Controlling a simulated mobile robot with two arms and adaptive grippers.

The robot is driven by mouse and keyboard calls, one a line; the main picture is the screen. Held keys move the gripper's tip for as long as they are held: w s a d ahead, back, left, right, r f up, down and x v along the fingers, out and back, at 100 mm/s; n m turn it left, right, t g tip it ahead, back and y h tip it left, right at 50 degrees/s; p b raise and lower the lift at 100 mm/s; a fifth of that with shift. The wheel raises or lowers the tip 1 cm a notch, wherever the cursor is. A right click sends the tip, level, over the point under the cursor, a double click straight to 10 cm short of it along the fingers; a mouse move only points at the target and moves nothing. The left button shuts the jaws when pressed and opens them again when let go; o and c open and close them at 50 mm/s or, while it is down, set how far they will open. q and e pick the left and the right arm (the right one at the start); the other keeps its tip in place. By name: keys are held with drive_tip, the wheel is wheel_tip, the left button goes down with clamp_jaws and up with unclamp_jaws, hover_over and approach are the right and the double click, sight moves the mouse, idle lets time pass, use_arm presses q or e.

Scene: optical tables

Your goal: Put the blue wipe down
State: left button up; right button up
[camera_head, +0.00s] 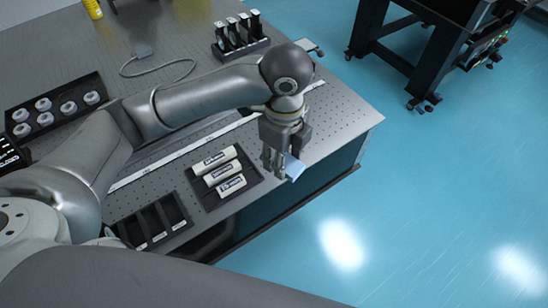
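The blue wipe (295,168) is a small light-blue sheet at the fingertips of my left gripper (275,168), near the front right edge of the optical table (330,120). My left gripper points down and looks shut on the wipe. Part of the wipe is hidden behind the fingers, and it sticks out to their right. I cannot tell whether its lower edge touches the table. My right gripper is not in view.
A dark tray with several white labelled cylinders (222,171) lies just left of the gripper. An empty slotted black holder (155,222) is further left. A rack of upright black items (238,35) stands behind the arm. Bare table lies to the gripper's right.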

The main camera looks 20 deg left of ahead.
use_arm(q)
drive_tip(key=shift+w+d+f+m, duration=0.1)
drive_tip(key=shift+d+f+m, duration=0.25)
drive_tip(key=shift+m, duration=0.35)
drive_tip(key=shift+d+f+m, duration=0.15)
drive_tip(key=shift+d+m, duration=0.05)
drive_tip(key=shift+m, duration=0.3)
drive_tip(key=shift+w+m, duration=0.1)
drive_tip(key=shift+m, duration=0.2)
drive_tip(key=shift+w+f, duration=0.15)
drive_tip(key=shift+w, duration=0.05)
drive_tip(key=w+a+f, duration=0.2)
drive_tip(key=w, duration=0.1)
drive_tip(key=w+a+f, duration=0.2)
drive_tip(key=w+f, duration=0.1)
drive_tip(key=w, duration=0.1)
drive_tip(key=w+a+f+p, duration=0.1)
drive_tip(key=w+a+f, duration=0.2)
drive_tip(key=shift+w+f, duration=0.15)
drive_tip(key=shift+f, duration=0.1)
drive_tip(key=shift+w+a+f, duration=0.4)
drive_tip(key=shift+f, duration=1.75)
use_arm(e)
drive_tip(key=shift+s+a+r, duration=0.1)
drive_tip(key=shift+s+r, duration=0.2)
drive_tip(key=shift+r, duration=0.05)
use_arm(q)
drive_tip(key=shift+f, duration=0.15)
